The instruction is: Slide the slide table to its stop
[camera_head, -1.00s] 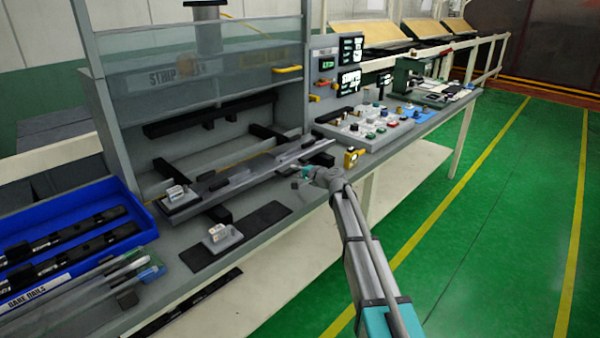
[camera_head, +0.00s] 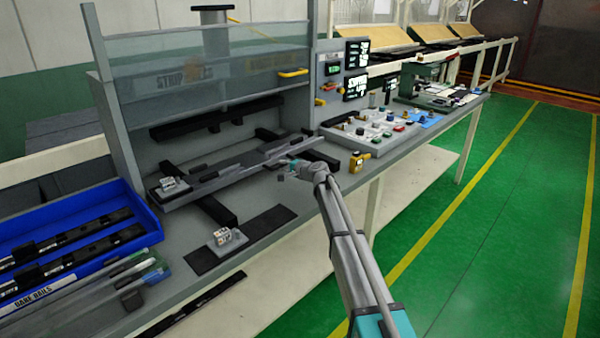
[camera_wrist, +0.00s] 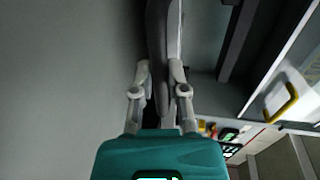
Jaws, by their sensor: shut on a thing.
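The slide table (camera_head: 235,172) is a long grey plate lying across black rails under the raised clear guard, in the head view. The exact contact is small and partly hidden in the head view.
A small white-labelled block (camera_head: 172,186) sits at the table's left end. Another block (camera_head: 227,238) stands on a dark mat in front. A blue bin (camera_head: 80,262) of rails is at left. A control panel (camera_head: 343,75) and a parts tray (camera_head: 375,135) are at right.

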